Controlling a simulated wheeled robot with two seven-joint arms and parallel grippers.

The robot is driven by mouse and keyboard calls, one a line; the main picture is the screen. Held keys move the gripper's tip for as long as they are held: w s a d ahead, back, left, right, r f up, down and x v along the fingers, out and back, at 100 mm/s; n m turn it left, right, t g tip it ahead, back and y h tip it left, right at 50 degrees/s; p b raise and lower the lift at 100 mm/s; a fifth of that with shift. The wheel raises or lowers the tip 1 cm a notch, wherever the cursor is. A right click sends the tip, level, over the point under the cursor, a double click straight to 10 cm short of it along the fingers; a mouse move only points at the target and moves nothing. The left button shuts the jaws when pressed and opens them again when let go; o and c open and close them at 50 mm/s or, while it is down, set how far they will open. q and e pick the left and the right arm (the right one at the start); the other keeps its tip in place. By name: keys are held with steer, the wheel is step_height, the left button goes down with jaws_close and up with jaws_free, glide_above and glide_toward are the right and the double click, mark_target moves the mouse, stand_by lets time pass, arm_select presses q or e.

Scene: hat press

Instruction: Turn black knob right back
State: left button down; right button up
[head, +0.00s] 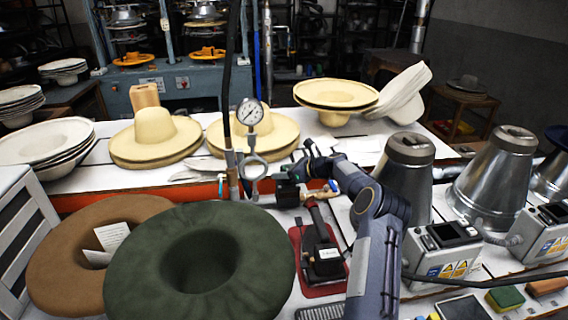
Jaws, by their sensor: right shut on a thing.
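My right gripper (272,183) is in the middle of the head view, beside the pipe fittings below the round pressure gauge (250,112). It is shut on what appears to be the black knob, at the right side of the fittings. The jaws and forearm hide most of the knob, so its turn angle cannot be read. A metal ring-shaped fitting (254,167) stands just left of and above the jaws. My left gripper is not in view.
A green felt hat (135,265) and a brown hat (50,262) lie at front left. Cream hats (153,135) stand behind. Metal cones (497,170) and control boxes (440,250) fill the right. A black-handled tool (322,258) lies on a red mat below the gripper.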

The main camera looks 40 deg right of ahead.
steer(key=shift+a+n+g+y+p, duration=0.15)
steer(key=shift+n+g+y+p, duration=0.35)
steer(key=shift+n+y, duration=0.7)
steer(key=o, duration=1)
steer(key=shift+s, duration=0.1)
steer(key=v, duration=0.7)
steer(key=shift+s+d+r+b, duration=0.25)
steer(key=shift+b, duration=0.15)
